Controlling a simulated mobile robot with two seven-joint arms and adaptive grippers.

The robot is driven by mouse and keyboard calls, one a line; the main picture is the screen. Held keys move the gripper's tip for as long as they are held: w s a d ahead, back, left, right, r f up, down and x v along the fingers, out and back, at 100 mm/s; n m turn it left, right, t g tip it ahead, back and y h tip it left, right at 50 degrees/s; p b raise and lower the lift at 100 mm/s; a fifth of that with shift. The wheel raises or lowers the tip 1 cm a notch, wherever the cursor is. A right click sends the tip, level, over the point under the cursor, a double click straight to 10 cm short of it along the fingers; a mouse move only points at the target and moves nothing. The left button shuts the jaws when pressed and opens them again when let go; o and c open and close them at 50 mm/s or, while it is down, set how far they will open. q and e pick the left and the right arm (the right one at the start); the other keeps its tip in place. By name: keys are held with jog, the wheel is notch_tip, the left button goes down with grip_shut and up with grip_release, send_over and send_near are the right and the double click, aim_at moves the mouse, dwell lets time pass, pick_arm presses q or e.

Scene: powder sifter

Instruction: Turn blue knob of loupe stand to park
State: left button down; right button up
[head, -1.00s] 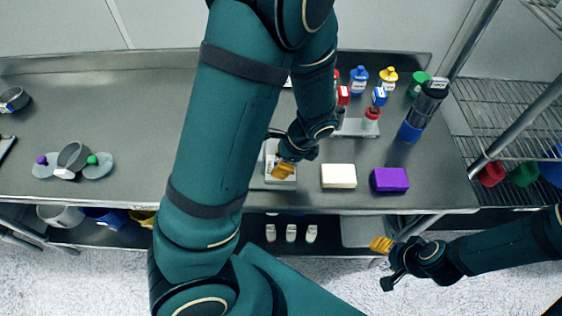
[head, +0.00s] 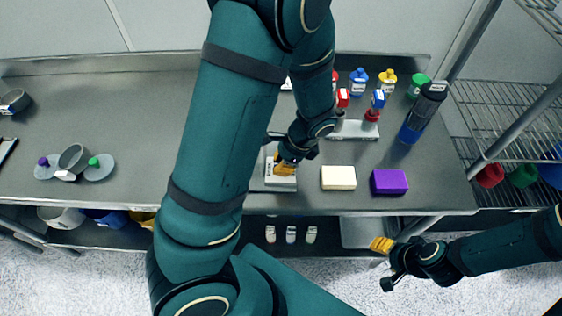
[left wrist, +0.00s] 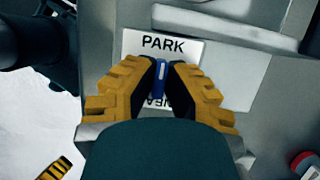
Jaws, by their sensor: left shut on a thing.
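The blue knob (left wrist: 159,80) is a narrow upright bar in the left wrist view, on a white plate (left wrist: 190,52). The plate reads PARK beyond the knob; a second, upside-down word on the near side is partly covered. My left gripper (left wrist: 159,84) is shut on the knob, one orange finger on each side. In the head view the left gripper (head: 284,167) is over the light plate (head: 281,181) near the table's front edge; the knob is hidden there. My right gripper (head: 383,245) hangs beyond the table front, touching nothing visible; its opening is unclear.
A cream block (head: 338,178) and a purple block (head: 389,182) lie right of the plate. Several coloured bottles, a small rack (head: 355,130) and a dark cylinder (head: 424,112) stand behind. Grey dishes (head: 74,158) are at the left. A wire shelf (head: 515,140) bounds the right.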

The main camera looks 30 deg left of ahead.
pick_arm(q)
jog(key=c, duration=1)
grip_release()
jog(key=v, duration=1.2)
jog(key=shift+w, duration=0.1)
jog(key=shift+f, duration=0.1)
